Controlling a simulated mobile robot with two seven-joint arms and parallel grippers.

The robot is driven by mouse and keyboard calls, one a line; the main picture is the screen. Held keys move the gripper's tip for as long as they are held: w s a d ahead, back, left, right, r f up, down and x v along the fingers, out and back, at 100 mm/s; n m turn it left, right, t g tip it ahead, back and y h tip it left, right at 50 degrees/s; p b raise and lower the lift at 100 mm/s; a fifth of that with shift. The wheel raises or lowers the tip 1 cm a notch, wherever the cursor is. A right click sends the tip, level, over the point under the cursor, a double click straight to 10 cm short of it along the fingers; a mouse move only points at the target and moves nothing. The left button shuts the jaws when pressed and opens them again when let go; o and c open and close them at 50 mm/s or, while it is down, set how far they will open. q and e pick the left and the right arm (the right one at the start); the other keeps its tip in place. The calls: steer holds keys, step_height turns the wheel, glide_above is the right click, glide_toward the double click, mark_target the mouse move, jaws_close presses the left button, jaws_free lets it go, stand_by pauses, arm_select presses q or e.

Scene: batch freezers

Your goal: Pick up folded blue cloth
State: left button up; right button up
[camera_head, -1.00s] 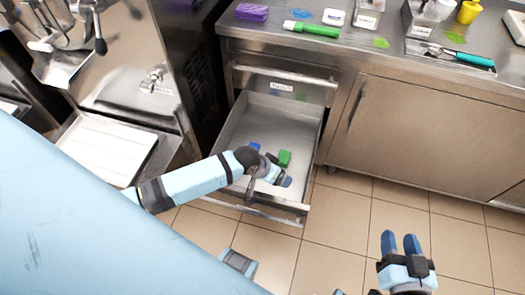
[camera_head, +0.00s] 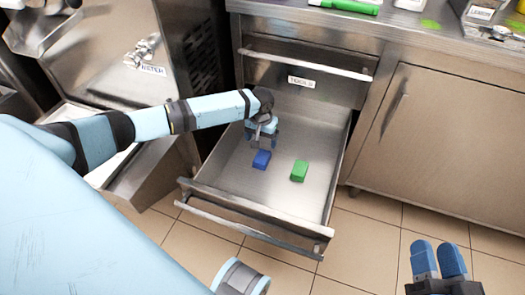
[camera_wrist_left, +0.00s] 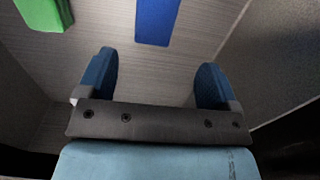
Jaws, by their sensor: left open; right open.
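The folded blue cloth (camera_head: 261,159) is a small blue block lying on the floor of the open drawer (camera_head: 225,178). It also shows at the top of the left wrist view (camera_wrist_left: 158,20), cut by the frame edge. My left gripper (camera_head: 262,142) is over the drawer, just behind the blue cloth. Its jaws are open and empty, and in the left wrist view the cloth lies beyond the gap between the fingertips (camera_wrist_left: 154,72). My right gripper (camera_head: 438,260) is open and empty at the lower right, over the floor.
A green folded block (camera_head: 299,171) lies in the drawer to the right of the blue one. The drawer's front wall and handle (camera_head: 250,230) stick out over the tiles. A shut cabinet (camera_head: 440,130) stands to the right. A steel machine (camera_head: 150,70) stands to the left.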

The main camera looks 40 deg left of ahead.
mark_target(263, 154)
arm_select(q)
step_height(263, 154, down, 3)
steer(key=shift+b, duration=0.4)
steer(key=shift+d+f+b, duration=0.15)
steer(key=shift+f+b, duration=0.3)
steer(key=shift+f, duration=0.1)
steer(key=f+b, duration=0.1)
steer(key=f, duration=0.1)
steer(key=f+b, duration=0.1)
steer(key=shift+d+f+b, duration=0.25)
steer(key=shift+f+b, duration=0.05)
steer(key=shift+f, duration=0.35)
steer(key=shift+w, duration=0.1)
steer(key=shift+r, duration=0.1)
steer(key=c, duration=1)
arm_select(e)
steer(key=shift+n+g, duration=0.8)
steer(key=f, duration=0.4)
steer(key=shift+w+d+f, duration=0.1)
steer(key=shift+w+f, duration=0.3)
arm_select(q)
steer(key=shift+r, duration=0.1)
